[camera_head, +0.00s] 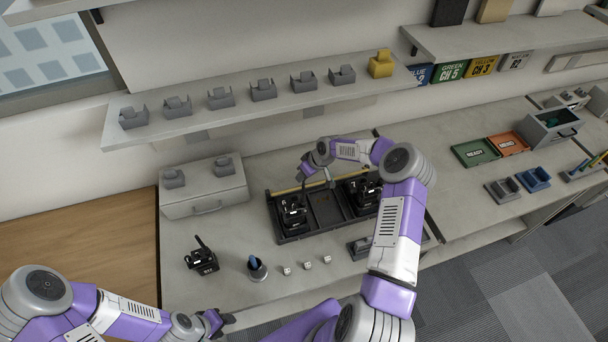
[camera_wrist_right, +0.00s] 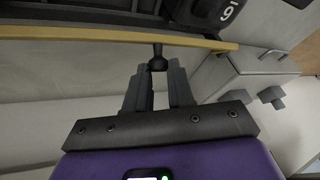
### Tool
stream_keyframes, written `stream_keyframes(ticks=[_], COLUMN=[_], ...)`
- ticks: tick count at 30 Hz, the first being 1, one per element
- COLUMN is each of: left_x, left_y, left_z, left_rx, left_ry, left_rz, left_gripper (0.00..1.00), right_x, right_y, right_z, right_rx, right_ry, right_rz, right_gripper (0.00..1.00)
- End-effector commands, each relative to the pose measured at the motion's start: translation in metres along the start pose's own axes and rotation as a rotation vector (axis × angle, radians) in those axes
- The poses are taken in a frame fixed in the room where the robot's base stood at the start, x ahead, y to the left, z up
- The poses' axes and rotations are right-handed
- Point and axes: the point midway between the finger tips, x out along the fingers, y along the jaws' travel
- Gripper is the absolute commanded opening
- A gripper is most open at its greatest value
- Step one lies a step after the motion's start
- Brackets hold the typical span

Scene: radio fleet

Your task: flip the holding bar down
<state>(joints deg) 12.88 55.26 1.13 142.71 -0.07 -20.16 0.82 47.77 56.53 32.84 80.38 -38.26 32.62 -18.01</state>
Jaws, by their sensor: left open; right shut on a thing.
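The holding bar is a thin yellow bar along the back edge of the black radio tray; it shows in the head view (camera_head: 284,191) and crosses the top of the right wrist view (camera_wrist_right: 95,36). A small black knob (camera_wrist_right: 157,62) sticks out from the bar. My right gripper (camera_wrist_right: 158,80) is shut on this knob; in the head view my wrist partly hides the gripper and the bar. The black tray (camera_head: 297,238) holds black radios at its left (camera_head: 293,217) and right (camera_head: 363,192). My left gripper (camera_head: 219,320) is open and empty at the front edge of the counter.
A handheld radio (camera_head: 201,258), a grey cup (camera_head: 257,269) and small white cubes (camera_head: 307,262) stand in front of the tray. A white drawer box (camera_head: 205,190) is left of it. A shelf (camera_head: 250,112) with several grey holders hangs above. My right arm covers the tray's right side.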

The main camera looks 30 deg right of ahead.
Motion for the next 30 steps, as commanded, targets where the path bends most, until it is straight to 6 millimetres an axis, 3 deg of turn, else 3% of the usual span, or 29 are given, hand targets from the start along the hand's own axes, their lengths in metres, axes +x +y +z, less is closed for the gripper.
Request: stream_keyframes(ticks=[8, 30], left_x=[0.021, 0.126], left_y=[-0.008, -0.047], left_z=[-0.001, -0.006], left_rx=[0.000, 0.000], left_ry=[0.000, 0.000], left_rz=[0.000, 0.000], left_gripper=[0.47, 0.47], right_x=[0.000, 0.009], right_y=[0.002, -0.007], right_z=[0.010, 0.043], right_rx=[-0.040, -0.207], right_ry=[0.109, 0.562], right_rz=[0.053, 0.240], right_gripper=[0.00, 0.00])
